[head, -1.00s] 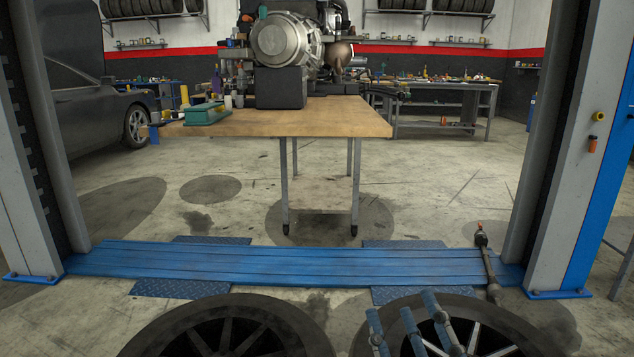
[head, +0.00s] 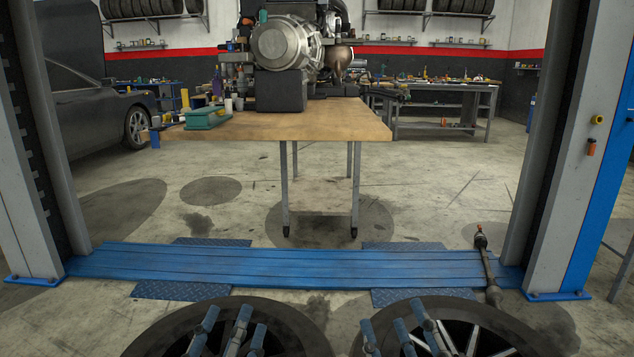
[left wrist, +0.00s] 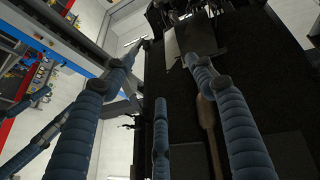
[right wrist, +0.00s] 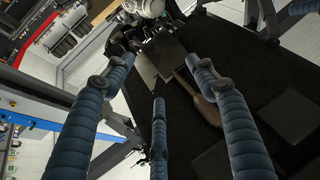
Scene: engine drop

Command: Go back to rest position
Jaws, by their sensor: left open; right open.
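My left gripper (head: 230,325) is at the bottom of the head view, in front of the left tyre, with its blue ribbed fingers spread and nothing between them. My right gripper (head: 393,325) is at the bottom right of centre, in front of the right tyre, also open and empty. In the left wrist view, the left fingers (left wrist: 160,75) are apart against a dark surface overhead. In the right wrist view, the right fingers (right wrist: 160,75) are likewise apart. The engine (head: 290,45) stands on the wooden-topped table (head: 290,122), well away from both grippers.
Two tyres (head: 165,335) (head: 510,325) lie low in front of me. A blue ramp plate (head: 290,265) crosses the floor between lift posts (head: 30,170) (head: 570,160). A car (head: 85,110) stands left. Floor around the table is clear.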

